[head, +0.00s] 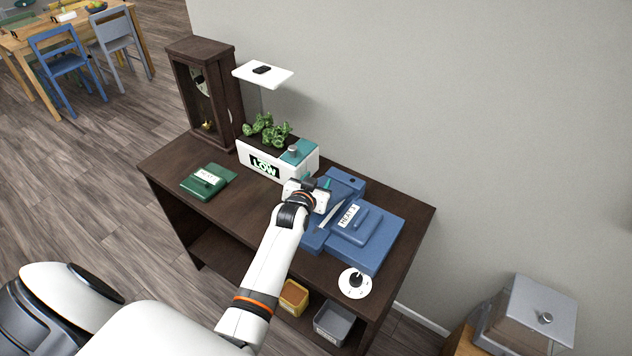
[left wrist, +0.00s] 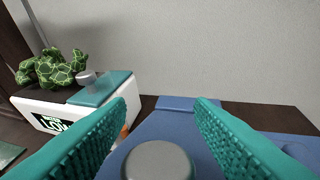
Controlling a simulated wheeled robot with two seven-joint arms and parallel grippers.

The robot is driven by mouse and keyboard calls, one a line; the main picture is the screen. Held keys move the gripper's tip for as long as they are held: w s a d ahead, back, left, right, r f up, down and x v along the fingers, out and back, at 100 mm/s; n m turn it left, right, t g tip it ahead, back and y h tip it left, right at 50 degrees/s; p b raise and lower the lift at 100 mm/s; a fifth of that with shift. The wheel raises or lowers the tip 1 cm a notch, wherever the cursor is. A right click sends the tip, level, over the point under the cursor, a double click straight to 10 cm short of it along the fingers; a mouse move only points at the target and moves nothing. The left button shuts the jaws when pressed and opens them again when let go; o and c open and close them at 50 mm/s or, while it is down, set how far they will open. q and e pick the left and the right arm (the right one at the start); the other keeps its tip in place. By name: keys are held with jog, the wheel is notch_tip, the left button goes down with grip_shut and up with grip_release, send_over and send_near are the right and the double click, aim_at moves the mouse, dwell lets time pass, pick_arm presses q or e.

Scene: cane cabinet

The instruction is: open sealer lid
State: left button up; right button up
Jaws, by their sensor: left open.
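The blue sealer (head: 385,240) sits on the right part of the dark cabinet top, with a raised block and a white label (head: 348,215) on it. Its blue body also shows in the left wrist view (left wrist: 185,122). A grey round knob (left wrist: 158,160) is low between my fingers in that view, in front of the blue body. My left gripper (head: 325,187) is over the sealer's left side, open, with its teal fingers spread either side of the knob and not visibly touching it. The arm and gripper hide part of the sealer in the head view. My right gripper is out of view.
A green labelled block (head: 208,182), a dark clock case (head: 205,95) and a white round piece (head: 355,283) are also on the cabinet (head: 165,165). Bins sit below.

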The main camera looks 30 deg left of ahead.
pick_arm(q)
jog(key=shift+s, duration=0.1)
jog(key=b+v, duration=0.1)
jog(key=v, duration=1)
jog(key=shift+s+r+b, duration=0.2)
jog(key=shift+s+b, duration=0.1)
jog(key=shift+s, duration=0.05)
jog(key=shift+d, duration=0.15)
